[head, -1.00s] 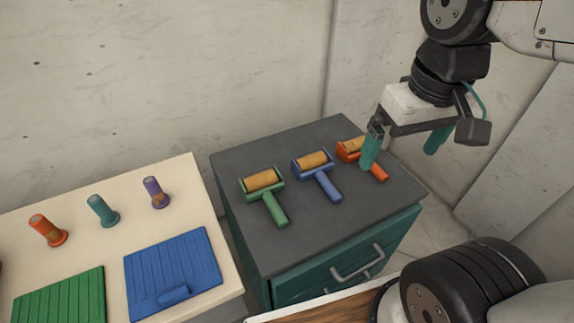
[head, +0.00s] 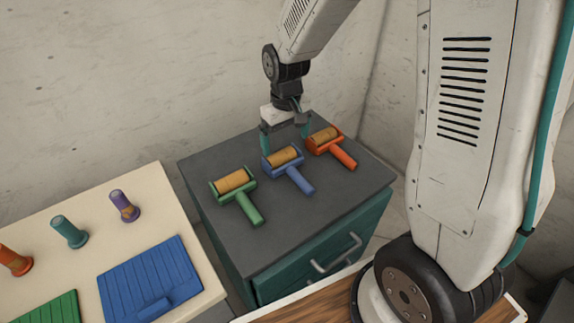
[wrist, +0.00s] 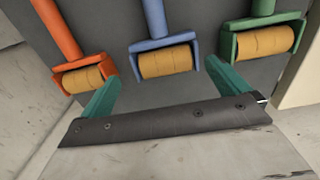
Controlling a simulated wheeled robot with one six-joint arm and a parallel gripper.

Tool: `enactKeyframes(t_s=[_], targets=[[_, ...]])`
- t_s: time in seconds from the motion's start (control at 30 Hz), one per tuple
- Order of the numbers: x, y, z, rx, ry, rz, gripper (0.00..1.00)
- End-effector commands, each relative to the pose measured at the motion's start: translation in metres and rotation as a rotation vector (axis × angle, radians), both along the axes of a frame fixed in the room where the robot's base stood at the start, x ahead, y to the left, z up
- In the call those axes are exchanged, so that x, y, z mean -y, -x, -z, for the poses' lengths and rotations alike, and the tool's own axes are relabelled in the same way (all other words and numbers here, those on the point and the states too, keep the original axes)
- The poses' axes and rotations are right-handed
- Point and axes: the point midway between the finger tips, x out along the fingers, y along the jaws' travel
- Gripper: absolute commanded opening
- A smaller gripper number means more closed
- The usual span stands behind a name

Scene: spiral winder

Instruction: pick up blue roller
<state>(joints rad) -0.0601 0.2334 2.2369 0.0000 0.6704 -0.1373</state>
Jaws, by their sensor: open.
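The blue roller (head: 290,170) lies on the dark grey cabinet top, between a green and an orange roller. Its tan cylinder points to the back and its blue handle to the front right. My gripper (head: 285,138) is open and empty above the far side of the blue roller, with its teal fingers spread. In the wrist view, the blue roller (wrist: 167,53) is at top centre, ahead of the gap between my fingertips (wrist: 162,78). The fingers do not appear to touch it.
The green roller (head: 238,194) lies to the left and the orange roller (head: 331,146) to the right, both close by. The cabinet (head: 217,227) stands against a concrete wall. A cream table (head: 85,222) at left holds several coloured spools and ridged boards.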

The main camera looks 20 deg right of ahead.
Motion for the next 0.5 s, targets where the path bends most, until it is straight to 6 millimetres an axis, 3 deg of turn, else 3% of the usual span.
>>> enactKeyframes(t_s=[0.5], targets=[[-0.006,0.001,0.067,-0.003,0.001,0.002,1.00]])
